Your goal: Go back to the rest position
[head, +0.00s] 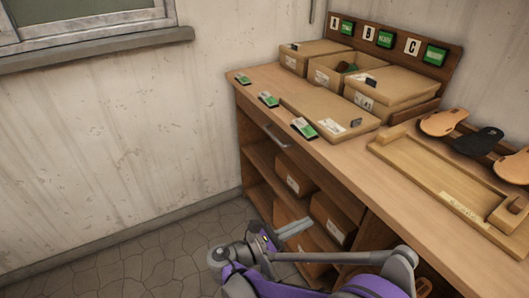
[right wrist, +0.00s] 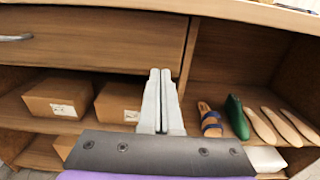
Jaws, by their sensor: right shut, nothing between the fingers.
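My right gripper (head: 296,228) is shut and empty in the head view, low in front of the open shelves of the wooden workbench (head: 340,155). In the right wrist view, its two fingers (right wrist: 160,75) lie side by side, pointing at the bench's drawer front and shelf. It holds nothing. My purple and grey right arm comes in from the bottom right of the head view. My left gripper does not show in either view.
On the bench stand cardboard boxes (head: 313,55), a flat closed box (head: 330,115), green-labelled cards (head: 304,128) and a wooden tray (head: 440,180) beside sandal soles (head: 443,122). Shelf boxes (right wrist: 57,97) and shoe forms (right wrist: 237,117) sit below. The tiled floor (head: 130,265) at left is clear.

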